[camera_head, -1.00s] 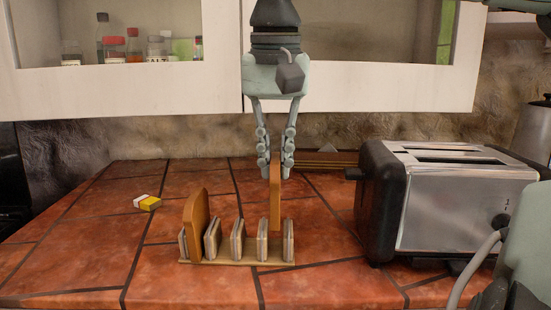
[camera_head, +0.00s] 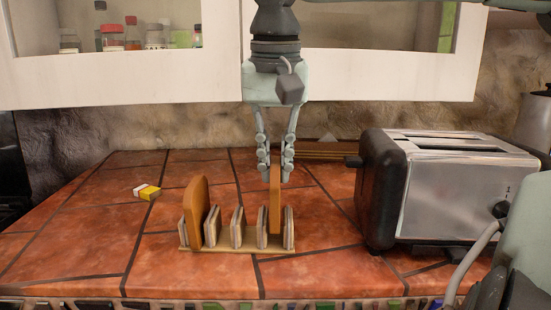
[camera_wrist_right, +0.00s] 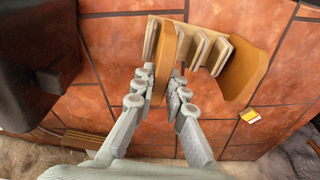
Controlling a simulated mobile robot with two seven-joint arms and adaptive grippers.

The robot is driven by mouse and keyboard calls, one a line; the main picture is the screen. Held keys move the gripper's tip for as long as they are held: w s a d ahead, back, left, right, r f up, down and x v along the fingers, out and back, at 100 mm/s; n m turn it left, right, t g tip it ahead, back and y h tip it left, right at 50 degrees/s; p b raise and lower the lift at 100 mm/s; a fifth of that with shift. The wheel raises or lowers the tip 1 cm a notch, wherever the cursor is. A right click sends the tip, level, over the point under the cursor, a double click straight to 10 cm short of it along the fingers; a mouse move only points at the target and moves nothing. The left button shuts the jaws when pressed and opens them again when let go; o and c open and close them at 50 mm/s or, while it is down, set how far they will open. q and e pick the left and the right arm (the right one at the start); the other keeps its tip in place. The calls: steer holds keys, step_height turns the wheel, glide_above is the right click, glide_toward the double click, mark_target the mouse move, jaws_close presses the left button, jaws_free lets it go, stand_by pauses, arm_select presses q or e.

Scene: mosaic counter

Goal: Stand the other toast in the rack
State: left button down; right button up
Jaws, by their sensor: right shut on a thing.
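My right gripper (camera_head: 275,172) points down over the rack, shut on a brown toast slice (camera_head: 275,205). The slice is upright, its lower part between the two rightmost dividers of the wooden rack (camera_head: 225,249). I cannot tell whether it touches the rack's base. The other toast (camera_head: 196,205) stands in the leftmost slot; the slots between are empty. In the right wrist view, the gripper (camera_wrist_right: 168,88) has the held slice (camera_wrist_right: 163,65) between its fingers, and the other toast (camera_wrist_right: 245,72) is at the rack's far right. My left gripper is out of view.
A black and silver toaster (camera_head: 450,195) stands right of the rack. A small yellow and white block (camera_head: 147,191) lies on the tiled counter at left. A cabinet (camera_head: 130,85) hangs above the back. The counter left of the rack is mostly clear.

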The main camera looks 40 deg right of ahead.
steer(key=shift+f, duration=0.9)
steer(key=o, duration=0.5)
steer(key=shift+o, duration=0.5)
steer(key=o, duration=0.5)
steer(key=shift+r, duration=0.1)
steer(key=r, duration=0.4)
steer(key=s+a+r, duration=0.1)
steer(key=r, duration=0.6)
steer(key=shift+s+a+r, duration=0.15)
steer(key=shift+r, duration=0.2)
